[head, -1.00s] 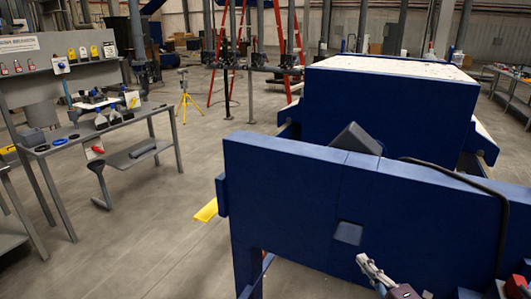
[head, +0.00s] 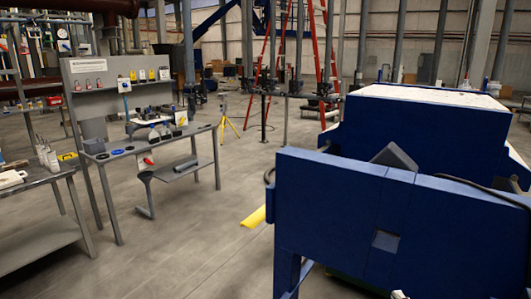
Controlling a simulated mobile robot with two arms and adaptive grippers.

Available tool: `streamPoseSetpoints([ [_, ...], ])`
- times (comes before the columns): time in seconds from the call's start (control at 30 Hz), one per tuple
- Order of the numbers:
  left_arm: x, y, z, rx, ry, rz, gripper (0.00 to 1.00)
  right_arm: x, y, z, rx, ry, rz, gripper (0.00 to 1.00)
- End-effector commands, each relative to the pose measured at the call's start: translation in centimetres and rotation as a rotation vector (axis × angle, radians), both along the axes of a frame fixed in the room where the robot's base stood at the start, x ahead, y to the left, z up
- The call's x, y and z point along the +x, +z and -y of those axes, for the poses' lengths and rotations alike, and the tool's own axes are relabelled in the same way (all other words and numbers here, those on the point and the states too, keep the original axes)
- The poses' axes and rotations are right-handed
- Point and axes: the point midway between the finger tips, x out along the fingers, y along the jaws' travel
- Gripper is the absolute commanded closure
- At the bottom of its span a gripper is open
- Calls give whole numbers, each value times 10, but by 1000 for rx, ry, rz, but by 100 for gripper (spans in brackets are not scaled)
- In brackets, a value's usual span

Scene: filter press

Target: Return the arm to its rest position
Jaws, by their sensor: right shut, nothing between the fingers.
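Only the pale tip of my right gripper (head: 399,294) shows, at the bottom edge of the head view, in front of the blue filter press (head: 330,225). It is shut with nothing seen in it. The rest of my right arm is below the picture. My left gripper is not in view. The press's near blue panel has a small square recess (head: 386,240), just above my right gripper in the picture.
A grey workbench (head: 205,129) with a tagged lock board (head: 110,85) stands at the left. Another bench (head: 40,180) is at the left edge. A yellow piece (head: 254,217) juts out beside the press. Between benches and press the floor is open.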

Motion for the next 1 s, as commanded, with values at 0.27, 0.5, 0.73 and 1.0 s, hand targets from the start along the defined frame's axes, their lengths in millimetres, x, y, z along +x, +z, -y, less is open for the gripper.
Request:
streamPoseSetpoints([
  [0.27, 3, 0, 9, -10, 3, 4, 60, -10, 7, 10, 148, -134, -5, 100],
  [0.5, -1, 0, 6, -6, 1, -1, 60, -32, 0, 22, 361, -316, -59, 100],
  [0.73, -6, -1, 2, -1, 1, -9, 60, -93, -47, 13, 704, -583, -278, 100],
  [1.0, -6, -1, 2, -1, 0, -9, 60, -195, -110, -53, 999, -811, -691, 100],
])
